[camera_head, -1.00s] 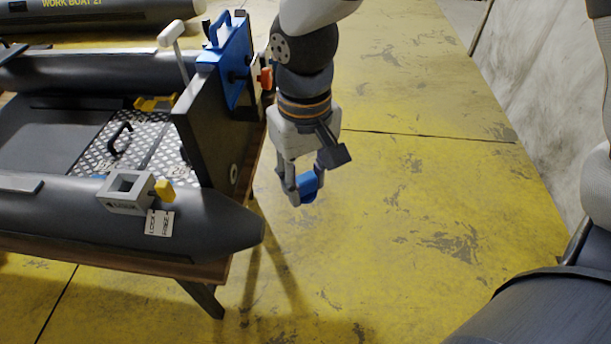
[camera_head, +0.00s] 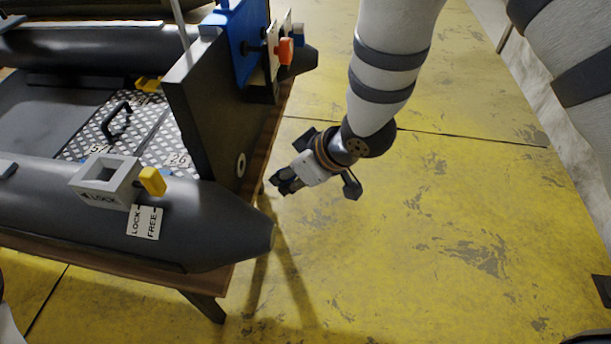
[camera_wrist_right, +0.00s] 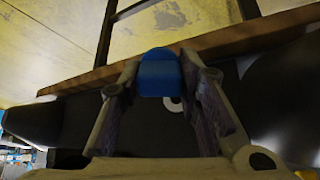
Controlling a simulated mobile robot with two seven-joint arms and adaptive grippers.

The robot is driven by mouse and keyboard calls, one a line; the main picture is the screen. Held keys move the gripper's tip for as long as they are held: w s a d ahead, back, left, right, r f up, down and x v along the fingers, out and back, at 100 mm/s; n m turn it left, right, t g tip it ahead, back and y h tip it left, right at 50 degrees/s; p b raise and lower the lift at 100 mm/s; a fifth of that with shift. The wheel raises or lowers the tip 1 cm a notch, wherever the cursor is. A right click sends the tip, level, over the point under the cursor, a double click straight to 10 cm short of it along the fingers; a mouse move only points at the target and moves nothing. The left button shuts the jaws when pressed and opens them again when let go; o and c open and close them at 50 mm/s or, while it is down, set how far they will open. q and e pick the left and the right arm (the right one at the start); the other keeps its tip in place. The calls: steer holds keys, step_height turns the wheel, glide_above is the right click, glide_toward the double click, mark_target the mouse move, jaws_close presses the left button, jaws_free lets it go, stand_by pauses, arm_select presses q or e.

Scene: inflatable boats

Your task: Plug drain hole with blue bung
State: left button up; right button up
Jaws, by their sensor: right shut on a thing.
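The boat's dark transom board (camera_head: 212,110) has a pale round drain hole fitting (camera_head: 241,165) low on its outer face. My right gripper (camera_head: 276,184) is just to the right of the transom, pointing left towards that fitting with a gap between them. In the right wrist view, my right gripper (camera_wrist_right: 160,85) is shut on the blue bung (camera_wrist_right: 158,72). Part of the pale ring of the drain fitting (camera_wrist_right: 174,104) shows behind the bung, which hides the rest. In the head view the bung is hidden by the fingers. My left gripper is not in view.
The grey boat tube (camera_head: 200,225) rests on a wooden-edged stand (camera_head: 150,266). A grey lock block (camera_head: 105,180) with a yellow knob (camera_head: 152,181) sits on the tube. A blue bracket (camera_head: 243,40) and orange knob (camera_head: 285,50) are up on the transom. The yellow floor at right is clear.

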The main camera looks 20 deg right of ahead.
step_height(320, 180, down, 3)
steer(key=w+d+n+t+y+b, duration=0.25)
steer(key=n+t+y+b, duration=0.2)
steer(key=y+b, duration=0.6)
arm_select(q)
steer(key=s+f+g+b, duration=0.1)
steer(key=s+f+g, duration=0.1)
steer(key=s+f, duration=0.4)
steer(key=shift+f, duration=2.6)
arm_select(e)
steer(key=shift+n+g+y, duration=0.45)
steer(key=shift+n+y, duration=0.1)
steer(key=shift+s+r+x, duration=0.1)
steer(key=shift+s+x, duration=0.05)
steer(key=shift+x, duration=1.3)
steer(key=shift+s+r+x, duration=0.1)
steer(key=shift+r+x, duration=0.05)
steer(key=shift+x, duration=1.3)
steer(key=shift+a, duration=0.2)
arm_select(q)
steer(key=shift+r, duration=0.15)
arm_select(e)
steer(key=shift+x, duration=1.05)
steer(key=o, duration=1.2)
